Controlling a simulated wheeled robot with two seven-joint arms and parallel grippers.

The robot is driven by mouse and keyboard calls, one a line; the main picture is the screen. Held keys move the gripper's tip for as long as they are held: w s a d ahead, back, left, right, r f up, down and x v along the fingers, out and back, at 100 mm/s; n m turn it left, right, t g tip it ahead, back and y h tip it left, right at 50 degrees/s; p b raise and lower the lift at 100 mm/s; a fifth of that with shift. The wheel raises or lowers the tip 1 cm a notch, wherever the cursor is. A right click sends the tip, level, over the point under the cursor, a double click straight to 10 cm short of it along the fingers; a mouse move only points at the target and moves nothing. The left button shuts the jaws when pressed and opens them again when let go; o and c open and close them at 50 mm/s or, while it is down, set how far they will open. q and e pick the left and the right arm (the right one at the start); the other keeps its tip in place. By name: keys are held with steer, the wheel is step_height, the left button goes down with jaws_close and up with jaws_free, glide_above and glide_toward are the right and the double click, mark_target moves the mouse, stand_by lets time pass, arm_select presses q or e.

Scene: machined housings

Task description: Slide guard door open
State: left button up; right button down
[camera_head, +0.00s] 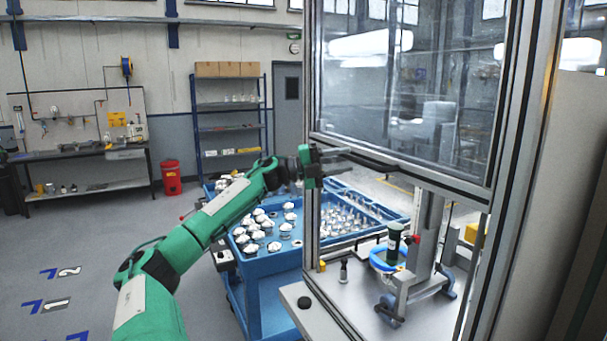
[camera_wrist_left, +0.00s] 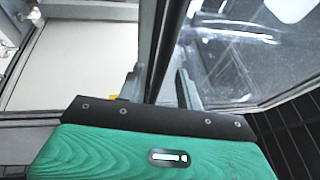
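The guard door (camera_head: 400,95) is a clear panel in a metal frame on the machine's front. It covers the upper part, and the space below its bottom rail is open. In the left wrist view, clear glazing (camera_wrist_left: 235,60) fills the right side. My left gripper (camera_head: 335,152) is at the door's lower left corner, by the upright post. In the left wrist view its two fingers (camera_wrist_left: 162,88) stand apart on either side of a dark upright bar, with a gap showing by the right finger. My right gripper is out of view.
Inside the machine, a fixture (camera_head: 410,280) with a blue ring and dark cylinder stands on a pale table (camera_head: 350,300). A blue cart (camera_head: 262,268) with several metal parts stands behind my left arm.

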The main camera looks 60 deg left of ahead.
arm_select(q)
steer(key=b+v, duration=0.4)
steer(key=v, duration=0.6)
steer(key=shift+s+a, duration=0.25)
